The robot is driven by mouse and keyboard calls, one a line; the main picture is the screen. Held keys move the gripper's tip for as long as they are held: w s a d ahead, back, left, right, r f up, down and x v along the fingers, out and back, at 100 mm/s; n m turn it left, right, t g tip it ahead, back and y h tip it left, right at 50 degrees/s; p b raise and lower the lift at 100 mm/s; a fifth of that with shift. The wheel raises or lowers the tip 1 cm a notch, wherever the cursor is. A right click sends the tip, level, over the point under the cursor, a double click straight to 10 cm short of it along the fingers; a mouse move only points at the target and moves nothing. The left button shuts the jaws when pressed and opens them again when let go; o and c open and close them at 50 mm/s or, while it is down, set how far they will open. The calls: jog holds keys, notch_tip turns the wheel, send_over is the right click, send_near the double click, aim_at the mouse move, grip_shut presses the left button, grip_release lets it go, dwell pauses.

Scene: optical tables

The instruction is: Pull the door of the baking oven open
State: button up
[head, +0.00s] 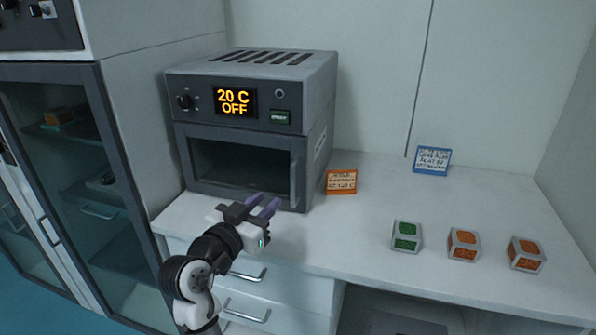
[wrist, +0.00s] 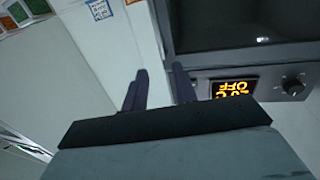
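The grey baking oven (head: 250,95) stands on the counter at the back left; its display reads "20 C OFF". Its door (head: 238,163) has a dark window and looks shut. A vertical handle (head: 294,180) runs along the door's right side. My gripper (head: 266,205) is in front of the door's lower part, left of and below the handle in the head view. Its two purple fingers are apart with nothing between them. In the wrist view the oven door (wrist: 245,25) appears upside down, right of my open gripper (wrist: 159,70). I cannot make out the handle clearly there.
An orange-framed card (head: 341,182) stands right of the oven, and a blue-framed card (head: 432,160) farther right. A green block (head: 406,236) and two orange blocks (head: 463,244) (head: 526,254) sit on the counter (head: 370,210). A glass-door cabinet (head: 85,185) is at left.

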aim_at(291, 177)
jog(key=p+x, duration=0.3)
jog(key=x, duration=0.8)
jog(key=shift+w+r, duration=0.1)
jog(key=shift+w+d, duration=0.35)
jog(key=shift+w, duration=0.3)
jog(key=shift+c, duration=0.2)
grip_shut()
